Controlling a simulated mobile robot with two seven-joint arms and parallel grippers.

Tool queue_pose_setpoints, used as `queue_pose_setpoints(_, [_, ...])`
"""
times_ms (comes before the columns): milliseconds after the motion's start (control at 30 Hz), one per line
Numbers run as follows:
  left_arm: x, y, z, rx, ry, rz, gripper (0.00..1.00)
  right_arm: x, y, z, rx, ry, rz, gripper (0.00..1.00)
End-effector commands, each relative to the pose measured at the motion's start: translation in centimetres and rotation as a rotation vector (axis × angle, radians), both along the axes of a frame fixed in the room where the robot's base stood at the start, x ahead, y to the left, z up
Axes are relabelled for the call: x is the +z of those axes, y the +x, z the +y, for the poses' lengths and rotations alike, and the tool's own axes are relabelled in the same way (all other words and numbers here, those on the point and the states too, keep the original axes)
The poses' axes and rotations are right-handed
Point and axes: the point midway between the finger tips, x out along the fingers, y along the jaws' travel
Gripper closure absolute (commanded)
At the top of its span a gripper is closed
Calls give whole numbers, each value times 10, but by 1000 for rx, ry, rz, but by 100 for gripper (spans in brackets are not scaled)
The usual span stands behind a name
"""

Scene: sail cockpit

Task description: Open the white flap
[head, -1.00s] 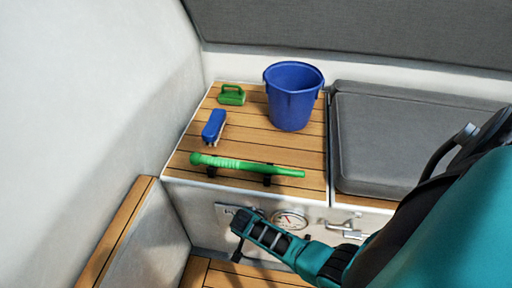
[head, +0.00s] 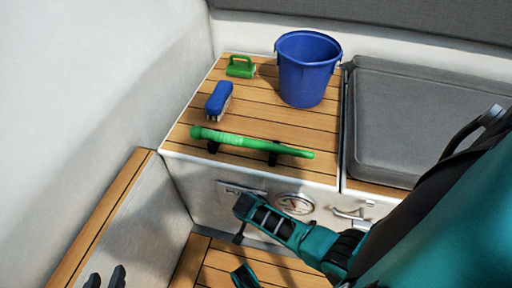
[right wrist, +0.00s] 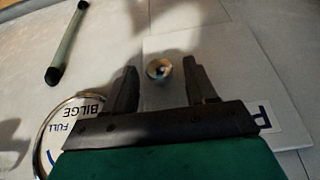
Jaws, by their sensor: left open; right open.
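The white flap (head: 228,187) is a pale panel in the front face of the wooden-topped locker. It looks flush with that face, and my right gripper (head: 241,222) covers part of it. In the right wrist view the flap (right wrist: 225,75) carries a dark letter and a small round metal knob (right wrist: 158,68). The open fingers of my right gripper (right wrist: 160,88) appear either side of the knob in the picture; I cannot tell whether they touch it. My left gripper (head: 105,276) shows only as two parted dark fingertips at the bottom left, empty and away from the flap.
A round bilge gauge (head: 294,204) sits right of the flap, with a metal latch (head: 352,214) further right. On the locker top are a green handle bar (head: 250,143), a blue brush (head: 218,100), a green scrubber (head: 240,66) and a blue bucket (head: 308,70). A grey cushion (head: 420,120) lies right.

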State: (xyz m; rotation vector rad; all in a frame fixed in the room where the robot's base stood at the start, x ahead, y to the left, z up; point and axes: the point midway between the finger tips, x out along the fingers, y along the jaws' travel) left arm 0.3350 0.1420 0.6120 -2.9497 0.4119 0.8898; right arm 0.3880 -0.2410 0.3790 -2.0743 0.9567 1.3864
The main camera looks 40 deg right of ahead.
Motion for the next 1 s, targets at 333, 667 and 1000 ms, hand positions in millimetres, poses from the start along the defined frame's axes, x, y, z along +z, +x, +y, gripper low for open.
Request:
queue_pose_setpoints(333, [-2, -1, 0, -3, 4, 4, 57, 0, 0, 0, 0, 0, 0, 71])
queue_pose_setpoints(667, [-3, -1, 0, -4, 5, 6, 57, 0, 0, 0, 0, 0, 0, 100])
queue_pose_setpoints(1000, [-3, -2, 0, -4, 5, 6, 57, 0, 0, -1, -1, -1, 0, 100])
